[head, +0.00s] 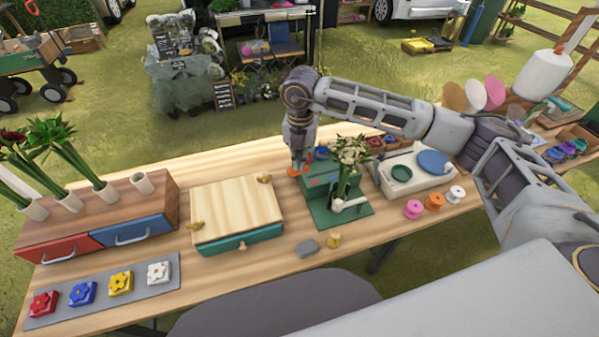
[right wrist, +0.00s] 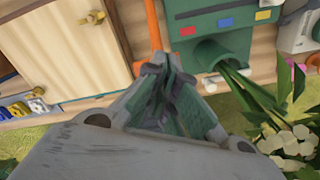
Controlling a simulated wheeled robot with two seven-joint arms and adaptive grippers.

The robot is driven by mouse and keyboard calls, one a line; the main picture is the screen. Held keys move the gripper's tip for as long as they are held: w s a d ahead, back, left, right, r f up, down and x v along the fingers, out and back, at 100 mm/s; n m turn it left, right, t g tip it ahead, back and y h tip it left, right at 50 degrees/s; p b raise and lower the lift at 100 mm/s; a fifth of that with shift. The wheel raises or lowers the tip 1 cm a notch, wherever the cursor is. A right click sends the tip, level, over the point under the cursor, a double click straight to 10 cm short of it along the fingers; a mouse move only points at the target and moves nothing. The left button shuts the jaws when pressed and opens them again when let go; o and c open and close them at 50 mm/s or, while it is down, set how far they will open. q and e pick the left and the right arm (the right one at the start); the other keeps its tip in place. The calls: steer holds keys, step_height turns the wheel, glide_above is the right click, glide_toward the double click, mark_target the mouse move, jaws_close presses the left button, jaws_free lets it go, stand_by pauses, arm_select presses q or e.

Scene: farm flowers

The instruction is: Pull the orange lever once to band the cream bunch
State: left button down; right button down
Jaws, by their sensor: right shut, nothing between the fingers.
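The green banding machine (head: 318,181) stands on the table, with red, yellow and blue marks that also show on it in the right wrist view (right wrist: 225,42). The cream bunch (head: 351,152) has its green stems in the machine's round opening; its pale blooms show at the lower right of the right wrist view (right wrist: 290,143). The orange lever (right wrist: 153,25) is an upright bar beside the machine. My right gripper (head: 299,167) is shut and empty at the lever, its fingertips overlapping the lever's end in the right wrist view; contact is unclear. My left gripper is out of view.
A wooden box with a teal drawer (head: 245,243) stands left of the machine. A white device with a blue disc (head: 434,162) and several coloured spools (head: 434,201) are to the right. A grey block (head: 307,247) lies near the front edge.

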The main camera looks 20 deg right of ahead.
steer(key=shift+f+b, duration=0.45)
steer(key=shift+f, duration=0.2)
steer(key=shift+f, duration=0.1)
steer(key=shift+s+d+f+b, duration=0.1)
steer(key=shift+s+f+b, duration=1.05)
steer(key=shift+s+f, duration=0.2)
steer(key=shift+f, duration=0.1)
steer(key=shift+s+f+b, duration=0.5)
steer(key=shift+f+b, duration=0.2)
steer(key=shift+f, duration=0.05)
steer(key=shift+s+f+b, duration=0.5)
steer(key=shift+f+b, duration=0.2)
steer(key=shift+f, duration=0.05)
